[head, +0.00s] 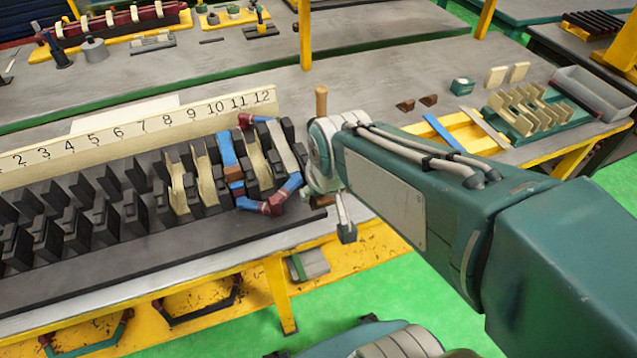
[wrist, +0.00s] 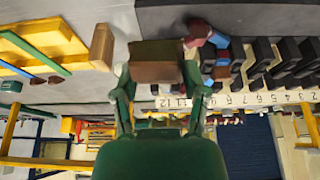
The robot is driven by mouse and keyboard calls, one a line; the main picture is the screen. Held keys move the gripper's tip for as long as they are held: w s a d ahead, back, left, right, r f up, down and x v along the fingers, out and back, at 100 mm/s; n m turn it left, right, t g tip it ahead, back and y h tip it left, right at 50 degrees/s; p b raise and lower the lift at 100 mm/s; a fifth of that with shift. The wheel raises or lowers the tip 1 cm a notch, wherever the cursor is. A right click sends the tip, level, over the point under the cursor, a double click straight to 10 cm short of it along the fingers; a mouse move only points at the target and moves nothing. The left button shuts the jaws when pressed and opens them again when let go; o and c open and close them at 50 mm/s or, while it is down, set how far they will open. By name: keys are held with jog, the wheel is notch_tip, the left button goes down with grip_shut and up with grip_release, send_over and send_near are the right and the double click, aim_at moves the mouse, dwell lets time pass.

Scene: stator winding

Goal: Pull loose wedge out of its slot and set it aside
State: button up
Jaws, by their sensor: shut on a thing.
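My gripper (wrist: 158,78) is shut on a brown block-like wedge (wrist: 157,60), with one finger on each side of it in the wrist view. In the head view my gripper (head: 334,204) is just right of the stator's end, beyond number 12, and a little of the brown piece (head: 322,201) shows under it. The black slotted stator (head: 130,250) runs along the bench. Blue and red coils (head: 285,192) and cream liners (head: 178,190) sit in its right-hand slots. A brown piece (head: 235,186) lies over the blue coil near number 10. My arm hides part of the bench.
A wooden handle (head: 321,102) stands behind my gripper. Two small brown pieces (head: 405,105) lie on the bench to the right, near a yellow tray (head: 462,122), a teal rack (head: 528,118) and a grey bin (head: 592,92).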

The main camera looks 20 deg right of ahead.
aim_at(319, 207)
jog(key=shift+f, duration=2.25)
jog(key=shift+w+f, duration=0.1)
jog(key=shift+w, duration=0.05)
